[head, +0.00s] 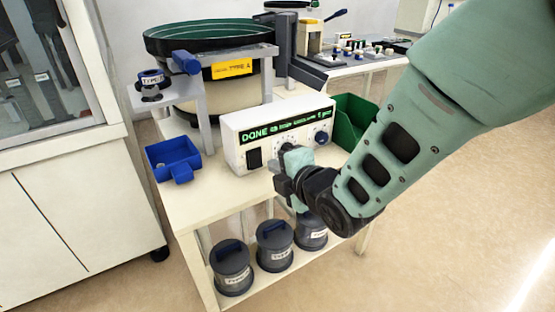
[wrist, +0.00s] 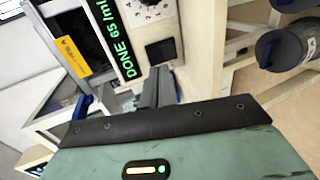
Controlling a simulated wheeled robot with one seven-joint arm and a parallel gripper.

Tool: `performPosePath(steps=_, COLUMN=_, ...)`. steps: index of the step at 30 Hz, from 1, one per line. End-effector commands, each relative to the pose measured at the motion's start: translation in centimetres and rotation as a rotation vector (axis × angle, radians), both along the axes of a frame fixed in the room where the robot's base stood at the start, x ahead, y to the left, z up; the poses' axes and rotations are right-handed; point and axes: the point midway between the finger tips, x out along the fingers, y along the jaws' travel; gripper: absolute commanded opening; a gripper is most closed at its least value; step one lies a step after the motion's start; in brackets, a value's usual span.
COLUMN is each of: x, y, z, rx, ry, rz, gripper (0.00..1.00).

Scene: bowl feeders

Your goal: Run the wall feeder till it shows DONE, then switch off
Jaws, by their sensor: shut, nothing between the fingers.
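The feeder's white control box (head: 240,140) stands on the cream table, its green display (head: 285,128) reading DONE. In the wrist view the display (wrist: 122,45) reads DONE with 65 and a rate beside it. A black rocker switch (head: 254,158) is at the lower left of the panel; it also shows in the wrist view (wrist: 160,50). I cannot tell its position. The feeder bowl (head: 205,35), green inside with a black rim, is behind. My gripper (wrist: 157,86) is shut and empty, close to the panel near the switch. My gripper hides part of the panel in the head view.
A blue tray (head: 174,157) sits left of the box and a green bin (head: 352,118) right of it. Several lidded dark canisters (head: 232,270) stand on the lower shelf. A white cabinet (head: 70,190) is at left. Floor is clear at right.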

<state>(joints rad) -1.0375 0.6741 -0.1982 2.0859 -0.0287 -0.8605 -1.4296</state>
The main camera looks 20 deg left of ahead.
Motion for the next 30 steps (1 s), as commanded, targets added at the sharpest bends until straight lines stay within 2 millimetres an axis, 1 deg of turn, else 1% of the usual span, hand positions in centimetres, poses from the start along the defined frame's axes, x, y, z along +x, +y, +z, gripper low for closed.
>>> performPosePath(steps=9, x=-2.9, y=-3.4, z=1.9, rx=-0.001, ry=0.002, rz=0.000, gripper=0.00)
performPosePath(steps=15, x=-4.3, y=-5.0, z=2.6, rx=-0.001, ry=0.001, rz=0.000, gripper=0.00)
performPosePath(steps=19, x=-4.6, y=-5.3, z=2.7, rx=-0.002, ry=0.001, rz=0.000, gripper=0.00)
performPosePath(steps=30, x=-4.7, y=-5.5, z=2.6, rx=-0.002, ry=0.004, rz=-0.002, gripper=0.00)
